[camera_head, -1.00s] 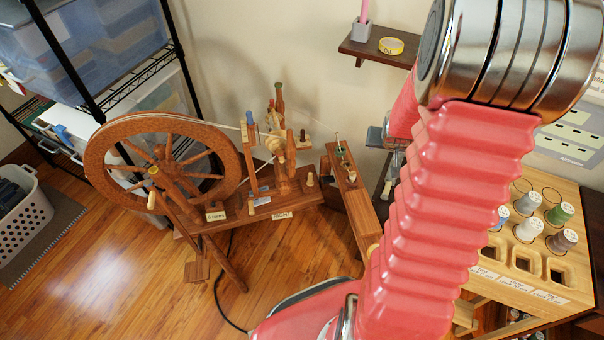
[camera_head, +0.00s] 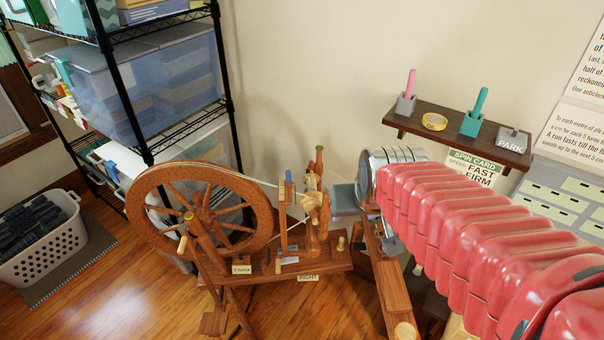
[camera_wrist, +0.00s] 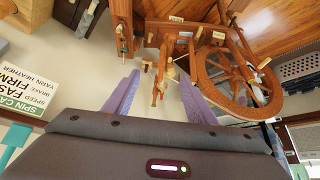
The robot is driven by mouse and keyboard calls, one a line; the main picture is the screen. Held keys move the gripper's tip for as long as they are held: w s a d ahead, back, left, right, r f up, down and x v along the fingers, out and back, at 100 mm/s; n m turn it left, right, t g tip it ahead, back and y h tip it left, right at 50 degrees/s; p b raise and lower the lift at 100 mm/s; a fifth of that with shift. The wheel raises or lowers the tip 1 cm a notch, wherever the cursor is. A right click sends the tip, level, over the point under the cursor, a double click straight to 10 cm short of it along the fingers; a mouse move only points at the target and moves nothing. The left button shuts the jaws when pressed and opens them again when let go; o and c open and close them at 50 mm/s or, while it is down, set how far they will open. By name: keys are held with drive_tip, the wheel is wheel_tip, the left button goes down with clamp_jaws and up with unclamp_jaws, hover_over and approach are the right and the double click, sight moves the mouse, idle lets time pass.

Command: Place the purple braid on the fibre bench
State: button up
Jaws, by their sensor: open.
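I cannot make out a purple braid in any current view. A narrow wooden bench-like plank (camera_head: 388,283) stands right of the spinning wheel; I cannot tell whether it is the fibre bench. It also seems to show in the wrist view (camera_wrist: 121,38). My gripper (camera_wrist: 157,76) is open in the wrist view, its two purple fingers spread with nothing seen held between them. The spinning wheel's upright parts show beyond the fingertips, apparently some way off. In the head view, my pink arm and its steel joint hide much of the area beside the plank.
The wooden spinning wheel (camera_head: 203,218) stands at the centre left. A wall shelf (camera_head: 455,130) holds a yellow tape roll (camera_head: 434,122) and pen holders, above a spin card (camera_head: 474,168). A black wire rack (camera_head: 122,82) and a white basket (camera_head: 43,247) are at left.

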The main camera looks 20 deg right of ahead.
drive_tip(key=s+a+r+n+y, duration=0.1)
drive_tip(key=s+a+r+n, duration=0.1)
drive_tip(key=s+a, duration=0.5)
drive_tip(key=shift+s+a+r, duration=0.35)
drive_tip(key=shift+s+r, duration=0.35)
drive_tip(key=shift+s, duration=0.35)
drive_tip(key=shift+o, duration=0.4)
